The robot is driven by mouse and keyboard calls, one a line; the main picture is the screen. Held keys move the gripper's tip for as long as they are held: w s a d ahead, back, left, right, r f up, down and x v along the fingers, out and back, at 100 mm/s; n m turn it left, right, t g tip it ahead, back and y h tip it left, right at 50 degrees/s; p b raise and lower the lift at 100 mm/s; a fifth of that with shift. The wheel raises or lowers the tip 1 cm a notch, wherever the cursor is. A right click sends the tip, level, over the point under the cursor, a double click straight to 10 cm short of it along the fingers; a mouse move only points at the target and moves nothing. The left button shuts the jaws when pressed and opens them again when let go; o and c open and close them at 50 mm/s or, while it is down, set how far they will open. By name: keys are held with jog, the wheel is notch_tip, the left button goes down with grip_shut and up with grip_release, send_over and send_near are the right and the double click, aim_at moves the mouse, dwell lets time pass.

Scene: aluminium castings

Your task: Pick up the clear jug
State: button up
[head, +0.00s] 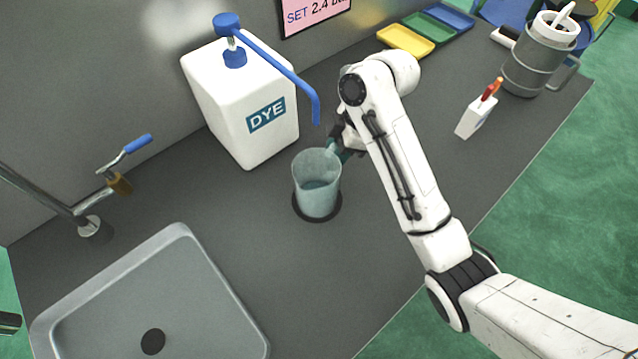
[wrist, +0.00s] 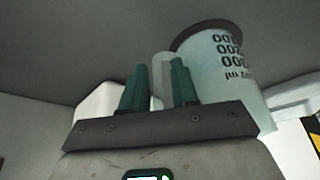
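The clear jug (head: 317,190) stands upright on a dark round pad (head: 336,212) on the grey counter. It holds some bluish liquid. My gripper (head: 337,150) is at the jug's handle on its upper right side, partly hidden behind my arm.
A white DYE container (head: 240,100) with a blue pump spout stands behind the jug. A grey sink (head: 215,290) and a tap (head: 100,205) are at left.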

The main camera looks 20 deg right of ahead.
jog(key=shift+a+f, duration=0.1)
jog(key=shift+f, duration=0.15)
jog(key=shift+c, duration=0.3)
grip_shut()
jog(key=shift+r, duration=0.2)
